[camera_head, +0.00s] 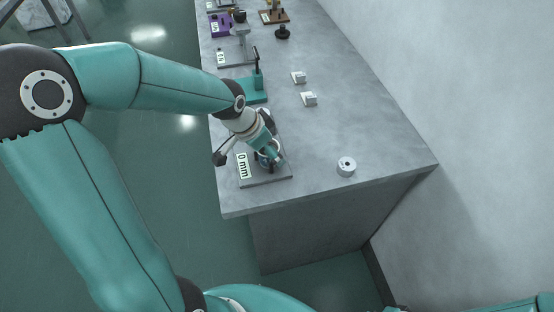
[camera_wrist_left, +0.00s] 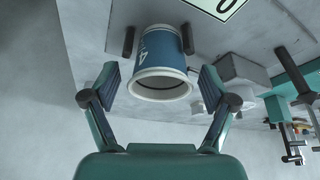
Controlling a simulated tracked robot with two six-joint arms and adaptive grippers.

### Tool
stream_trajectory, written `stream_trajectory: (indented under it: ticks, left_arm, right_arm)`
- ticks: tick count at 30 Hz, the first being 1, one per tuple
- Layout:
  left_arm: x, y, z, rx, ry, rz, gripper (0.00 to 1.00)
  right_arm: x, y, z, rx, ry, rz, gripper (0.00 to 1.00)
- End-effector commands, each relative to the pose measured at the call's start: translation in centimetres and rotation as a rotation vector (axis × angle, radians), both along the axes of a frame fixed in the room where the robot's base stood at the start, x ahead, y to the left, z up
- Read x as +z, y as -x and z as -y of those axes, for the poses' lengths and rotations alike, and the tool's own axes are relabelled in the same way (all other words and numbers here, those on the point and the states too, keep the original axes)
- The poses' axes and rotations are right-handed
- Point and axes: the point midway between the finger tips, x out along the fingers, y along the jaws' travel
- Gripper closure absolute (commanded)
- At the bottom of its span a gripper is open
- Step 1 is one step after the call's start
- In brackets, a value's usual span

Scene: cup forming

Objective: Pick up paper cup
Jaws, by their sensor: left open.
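A blue paper cup (camera_wrist_left: 158,55) with a white rim sits between dark posts on a grey base plate in the left wrist view. In the head view the base plate (camera_head: 272,180) carries a "0 mm" label, and the cup is mostly hidden behind my left gripper. My left gripper (camera_wrist_left: 158,88) is open, with one finger on each side of the cup's rim and a visible gap on both sides. In the head view the left gripper (camera_head: 268,158) is above the plate at the table's near end. My right gripper is not in view.
The grey table (camera_head: 330,130) runs away from me along a wall. Two small light blocks (camera_head: 309,98) lie farther back. A green stand (camera_head: 252,90) and several other fixtures line the left edge.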

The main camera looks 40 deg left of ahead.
Motion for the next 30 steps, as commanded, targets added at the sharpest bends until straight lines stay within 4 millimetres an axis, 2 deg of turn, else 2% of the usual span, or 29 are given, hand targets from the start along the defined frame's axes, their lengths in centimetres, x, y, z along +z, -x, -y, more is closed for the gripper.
stream_trajectory:
  ticks: [3,4,12,23,30]
  left_arm:
    - [0.0,0.0,0.0,0.0,0.0,0.0,0.15]
    - [0.0,0.0,0.0,0.0,0.0,0.0,0.19]
    - [0.0,0.0,0.0,-0.001,0.0,0.0,0.63]
    - [0.2,-0.1,0.1,-0.002,-0.001,0.0,0.64]
    - [1.7,-0.1,0.1,-0.002,-0.002,0.002,0.64]
  right_arm:
    - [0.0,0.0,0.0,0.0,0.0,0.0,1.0]
    - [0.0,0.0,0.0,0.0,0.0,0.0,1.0]
    - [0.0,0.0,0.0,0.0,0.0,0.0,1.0]
    - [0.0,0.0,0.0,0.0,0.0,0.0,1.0]
    - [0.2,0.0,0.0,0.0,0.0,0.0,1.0]
